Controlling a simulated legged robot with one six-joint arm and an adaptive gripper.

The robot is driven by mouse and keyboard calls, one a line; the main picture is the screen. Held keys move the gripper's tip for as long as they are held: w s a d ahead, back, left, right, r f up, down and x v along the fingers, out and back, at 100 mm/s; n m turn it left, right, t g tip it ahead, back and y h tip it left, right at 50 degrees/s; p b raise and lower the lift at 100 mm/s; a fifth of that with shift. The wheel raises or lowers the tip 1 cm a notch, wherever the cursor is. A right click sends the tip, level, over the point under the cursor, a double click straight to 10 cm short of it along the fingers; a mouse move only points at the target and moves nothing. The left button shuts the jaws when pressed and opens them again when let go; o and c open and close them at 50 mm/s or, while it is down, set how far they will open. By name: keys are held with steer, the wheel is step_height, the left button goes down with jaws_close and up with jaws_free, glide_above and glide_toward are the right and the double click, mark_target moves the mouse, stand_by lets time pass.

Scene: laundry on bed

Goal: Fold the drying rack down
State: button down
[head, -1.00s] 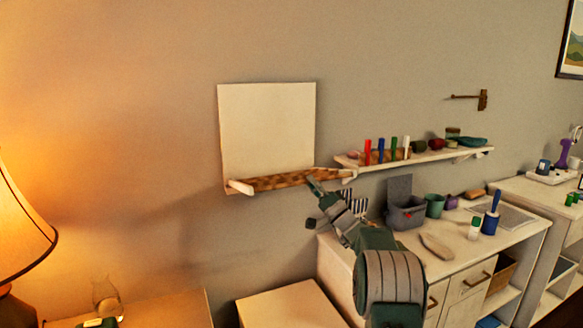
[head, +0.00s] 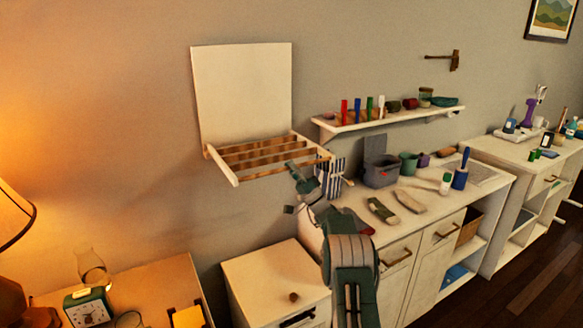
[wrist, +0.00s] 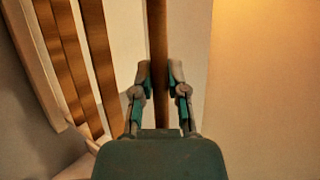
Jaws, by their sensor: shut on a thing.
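The drying rack has a flat white back panel (head: 242,95) against the wall. Its slatted frame, with white side arms (head: 222,167) and several brown wooden slats (head: 258,150), sticks out from the panel's lower edge, roughly level. My gripper (head: 300,180) is at the frame's front right part. In the wrist view my gripper (wrist: 160,85) is shut around one wooden slat (wrist: 157,45), a finger on each side. Other slats (wrist: 60,55) show to its left. The fingertips are small and partly hidden in the head view.
A wall shelf (head: 385,120) with coloured bottles and bowls is to the rack's right. Below it stands a white cabinet (head: 345,205) with a grey bin (head: 381,175) on top. A low white cabinet (head: 270,280) stands beneath the rack; a lamp (head: 12,215) is at left.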

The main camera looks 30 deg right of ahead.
steer(key=shift+w+a+f+m, duration=0.1)
steer(key=shift+f+m, duration=0.1)
steer(key=shift+f, duration=0.2)
steer(key=shift+w+a+f+m, duration=0.1)
steer(key=shift+f+m, duration=0.1)
steer(key=shift+f, duration=0.2)
steer(key=c, duration=0.6)
jaws_free()
steer(key=shift+w+f, duration=0.1)
steer(key=shift+c, duration=0.2)
steer(key=shift+d, duration=0.1)
steer(key=v, duration=1.2)
